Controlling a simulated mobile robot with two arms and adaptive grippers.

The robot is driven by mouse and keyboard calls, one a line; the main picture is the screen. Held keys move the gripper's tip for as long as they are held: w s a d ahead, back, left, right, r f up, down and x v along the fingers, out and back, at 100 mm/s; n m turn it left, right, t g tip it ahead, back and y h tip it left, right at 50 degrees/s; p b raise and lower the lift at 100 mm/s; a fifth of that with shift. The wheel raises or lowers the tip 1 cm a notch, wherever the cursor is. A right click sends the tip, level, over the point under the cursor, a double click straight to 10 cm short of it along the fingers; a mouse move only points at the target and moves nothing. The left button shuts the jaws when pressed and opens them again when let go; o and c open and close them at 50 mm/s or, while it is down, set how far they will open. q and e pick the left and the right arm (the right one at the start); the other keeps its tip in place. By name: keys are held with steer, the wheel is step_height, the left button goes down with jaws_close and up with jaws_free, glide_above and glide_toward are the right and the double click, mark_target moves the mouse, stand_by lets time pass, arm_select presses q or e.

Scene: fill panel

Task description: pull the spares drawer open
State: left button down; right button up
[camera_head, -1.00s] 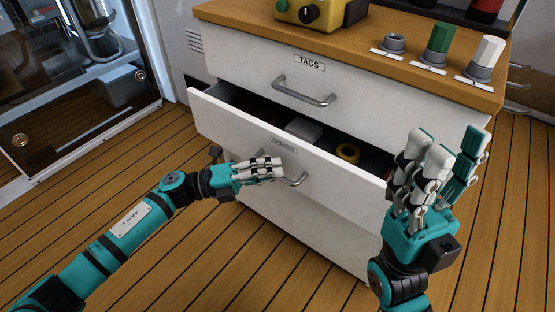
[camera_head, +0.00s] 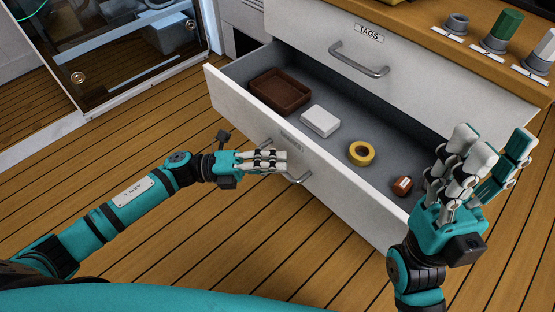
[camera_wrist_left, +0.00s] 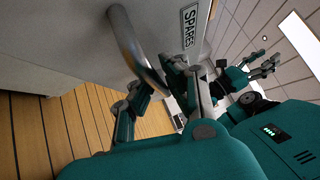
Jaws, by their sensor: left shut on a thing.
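The spares drawer (camera_head: 232,105) stands well open, and its inside shows in the head view. Its label SPARES (camera_wrist_left: 190,27) reads clearly in the left wrist view. My left gripper (camera_head: 277,160) is shut on the drawer's metal handle (camera_head: 299,179), with the fingers wrapped over its bar. The handle (camera_wrist_left: 135,50) also shows close up in the left wrist view, running down to the fingers. My right gripper (camera_head: 485,160) is open and empty, fingers pointing up, in front of the drawer's right end.
The drawer holds a brown tray (camera_head: 280,91), a white box (camera_head: 320,121), a yellow ring (camera_head: 361,153) and a small brown item (camera_head: 402,185). Above is the shut TAGS drawer (camera_head: 405,60). A wooden top (camera_head: 440,45) carries several pegs. Open plank floor lies in front.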

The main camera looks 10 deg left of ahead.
arm_select(q)
steer(key=shift+f, duration=0.3)
steer(key=c, duration=1.4)
jaws_free()
steer(key=shift+c, duration=0.2)
steer(key=shift+o, duration=0.3)
steer(key=shift+r, duration=0.15)
steer(key=shift+a, duration=0.1)
steer(key=s+a+f, duration=0.1)
steer(key=a, duration=1)
steer(key=shift+s+a+f, duration=0.3)
steer(key=shift+s+f, duration=0.05)
